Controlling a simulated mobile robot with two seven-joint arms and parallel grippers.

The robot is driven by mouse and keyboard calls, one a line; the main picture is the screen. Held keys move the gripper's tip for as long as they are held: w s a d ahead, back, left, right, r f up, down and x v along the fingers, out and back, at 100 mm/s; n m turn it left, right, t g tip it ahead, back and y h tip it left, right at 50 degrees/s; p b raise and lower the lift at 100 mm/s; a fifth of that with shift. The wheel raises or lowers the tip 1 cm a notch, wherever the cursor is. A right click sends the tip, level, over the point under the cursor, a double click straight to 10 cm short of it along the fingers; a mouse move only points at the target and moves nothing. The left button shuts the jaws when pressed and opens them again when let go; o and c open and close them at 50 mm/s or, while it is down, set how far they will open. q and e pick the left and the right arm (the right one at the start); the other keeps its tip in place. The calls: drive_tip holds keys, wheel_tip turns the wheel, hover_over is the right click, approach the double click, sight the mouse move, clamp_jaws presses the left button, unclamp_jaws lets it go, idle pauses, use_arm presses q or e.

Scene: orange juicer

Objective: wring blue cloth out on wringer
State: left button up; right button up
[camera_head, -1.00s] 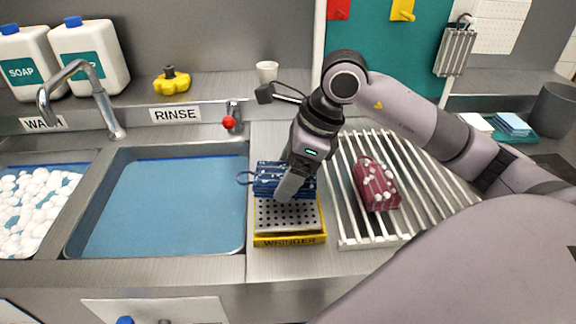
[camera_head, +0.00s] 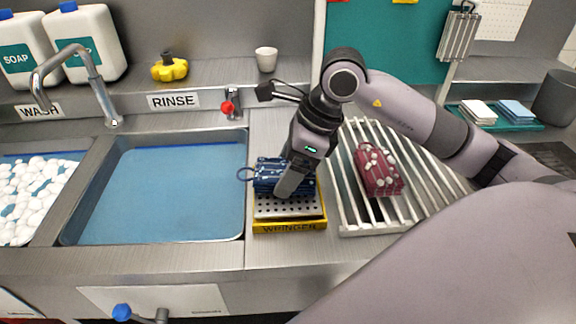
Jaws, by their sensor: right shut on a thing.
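The blue cloth (camera_head: 268,179) is a folded dark blue bundle with pale stripes and a loop at its left. It lies on the back part of the wringer's perforated metal plate (camera_head: 272,207). The wringer has a yellow base (camera_head: 290,226) labelled WRINGER. My right gripper (camera_head: 285,190) points down over the cloth and is shut on it; its finger hides part of the cloth and plate. My left gripper is not in view.
The rinse basin (camera_head: 160,195) is left of the wringer, with the foam-filled wash basin (camera_head: 25,195) farther left. A white rack (camera_head: 350,205) holding a foam-spotted red cloth (camera_head: 378,172) stands close on the right. A white cup (camera_head: 265,60) is on the back ledge.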

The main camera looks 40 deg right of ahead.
drive_tip(key=shift+f+b, duration=1.05)
drive_tip(key=shift+f, duration=0.05)
idle(0.6)
drive_tip(key=shift+r, duration=0.1)
idle(0.5)
drive_tip(key=shift+r+p, duration=2.5)
drive_tip(key=shift+r, duration=1)
